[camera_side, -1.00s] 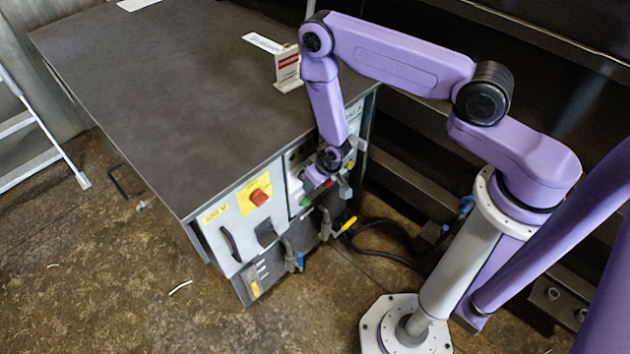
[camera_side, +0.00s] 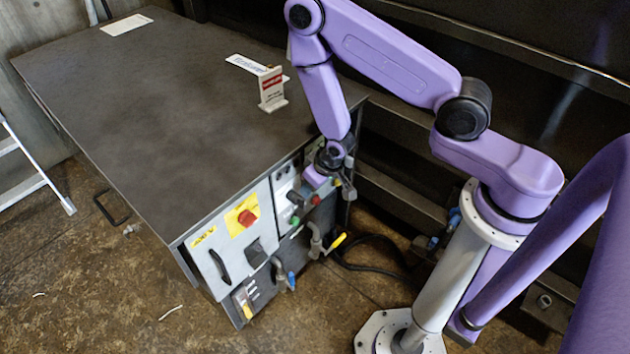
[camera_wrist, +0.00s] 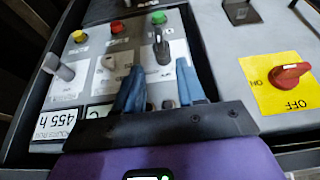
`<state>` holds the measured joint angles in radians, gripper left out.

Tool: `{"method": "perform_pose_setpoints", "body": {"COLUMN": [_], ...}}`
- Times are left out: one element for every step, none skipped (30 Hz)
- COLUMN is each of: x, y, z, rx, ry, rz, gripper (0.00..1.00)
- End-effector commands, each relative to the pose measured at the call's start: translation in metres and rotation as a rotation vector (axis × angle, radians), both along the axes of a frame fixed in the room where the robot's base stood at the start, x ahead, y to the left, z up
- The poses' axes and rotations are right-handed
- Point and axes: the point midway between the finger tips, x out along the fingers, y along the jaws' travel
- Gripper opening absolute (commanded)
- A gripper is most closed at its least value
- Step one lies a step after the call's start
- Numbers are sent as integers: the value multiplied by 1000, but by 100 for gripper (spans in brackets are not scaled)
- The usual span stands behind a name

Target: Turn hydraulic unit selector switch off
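The control panel is on the end of the dark-topped cabinet. In the wrist view a dark grey selector switch (camera_wrist: 162,46) sticks out just beyond my fingertips, about in line with the gap between them. A grey selector handle (camera_wrist: 60,68) stands at the left of the panel. The labels by both are too small to read, so I cannot tell which is the hydraulic unit's. My gripper (camera_wrist: 159,72) is open, with two blue-grey fingers apart and nothing visibly held. In the side view my gripper (camera_side: 330,172) is close to the panel's upper right; contact cannot be told.
Yellow (camera_wrist: 78,36), red (camera_wrist: 117,27) and green (camera_wrist: 159,17) buttons line the panel. A red rotary switch (camera_wrist: 290,75) on a yellow ON/OFF plate lies to the right. A small sign (camera_side: 271,90) stands on the cabinet top (camera_side: 170,100). Hoses lie on the floor nearby.

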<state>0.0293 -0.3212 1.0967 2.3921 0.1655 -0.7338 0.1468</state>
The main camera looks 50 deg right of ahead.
Motion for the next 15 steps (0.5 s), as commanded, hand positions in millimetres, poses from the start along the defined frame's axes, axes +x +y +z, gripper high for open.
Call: {"method": "perform_pose_setpoints", "body": {"x": [-2, -3, -4, -5, -5, -6, -7, -7, -7, -7, -7, -7, -7, -7, -7], "y": [0, 0, 0, 0, 0, 0, 0, 0, 0, 0, 0, 0, 0, 0, 0], "z": [6, 8, 11, 12, 14, 15, 16, 17, 17, 18, 18, 18, 18, 18, 18], "rx": [1, 1, 1, 0, 0, 0, 0, 0, 0, 0, 0, 0, 0, 0, 0], "ry": [-1, -1, -1, -1, -1, -1, -1, 0, 0, 0, 0, 0, 0, 0, 0], "rz": [1, 0, 0, 0, 0, 0, 0, 0, 0, 0, 0, 0, 0, 0, 0], "gripper": [39, 39, 39, 39, 39, 39, 39, 39, 39, 39, 39, 39, 39, 39, 39]}}
